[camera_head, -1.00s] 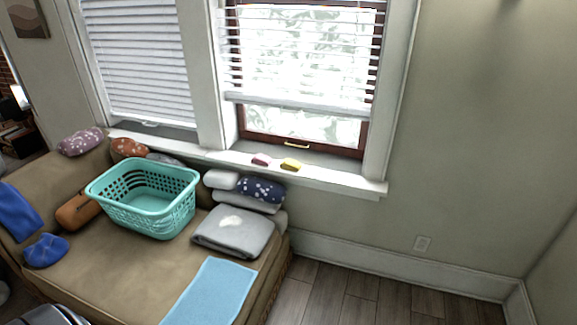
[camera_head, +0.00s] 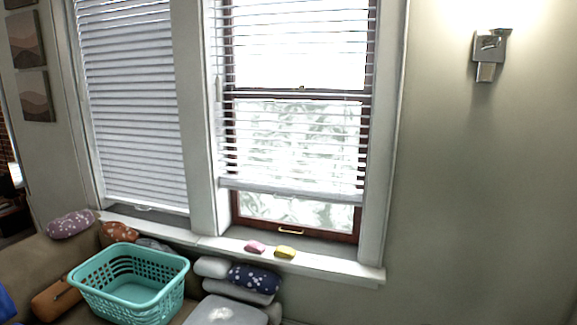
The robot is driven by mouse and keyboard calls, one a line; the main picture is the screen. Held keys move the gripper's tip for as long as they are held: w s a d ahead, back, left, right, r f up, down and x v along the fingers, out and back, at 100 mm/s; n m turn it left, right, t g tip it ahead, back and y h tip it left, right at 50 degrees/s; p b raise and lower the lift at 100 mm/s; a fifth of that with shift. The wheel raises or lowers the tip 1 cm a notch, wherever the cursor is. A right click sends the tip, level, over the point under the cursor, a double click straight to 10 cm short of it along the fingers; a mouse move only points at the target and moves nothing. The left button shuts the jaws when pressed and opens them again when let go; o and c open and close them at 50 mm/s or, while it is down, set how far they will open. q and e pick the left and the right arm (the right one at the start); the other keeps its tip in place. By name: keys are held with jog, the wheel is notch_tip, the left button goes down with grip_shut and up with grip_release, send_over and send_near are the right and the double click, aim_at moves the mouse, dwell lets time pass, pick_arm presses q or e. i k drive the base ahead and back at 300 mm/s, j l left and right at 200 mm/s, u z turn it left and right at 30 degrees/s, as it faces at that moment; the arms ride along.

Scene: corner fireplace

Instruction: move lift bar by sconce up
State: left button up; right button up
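The sconce (camera_head: 487,55) is a grey metal wall lamp, lit, on the wall right of the windows. The window nearer to it has a white blind whose bottom bar (camera_head: 290,190) hangs low, above the lower sash edge. A small yellow-gold handle, the lift bar (camera_head: 291,230), sits on the dark red-brown bottom rail of that window. Its sash looks closed down on the sill. Neither of my grippers shows in the head view.
A pink sponge-like block (camera_head: 254,247) and a yellow one (camera_head: 285,252) lie on the white sill (camera_head: 330,265) below the handle. A teal laundry basket (camera_head: 130,285), folded cloths (camera_head: 225,312) and pillows (camera_head: 255,278) crowd the sofa beneath.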

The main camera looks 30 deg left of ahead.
aim_at(302, 197)
jog(key=i+u, duration=0.3)
jog(key=i, duration=0.35)
jog(key=i+l+u, duration=0.3)
jog(key=i, duration=0.35)
jog(key=j, duration=0.1)
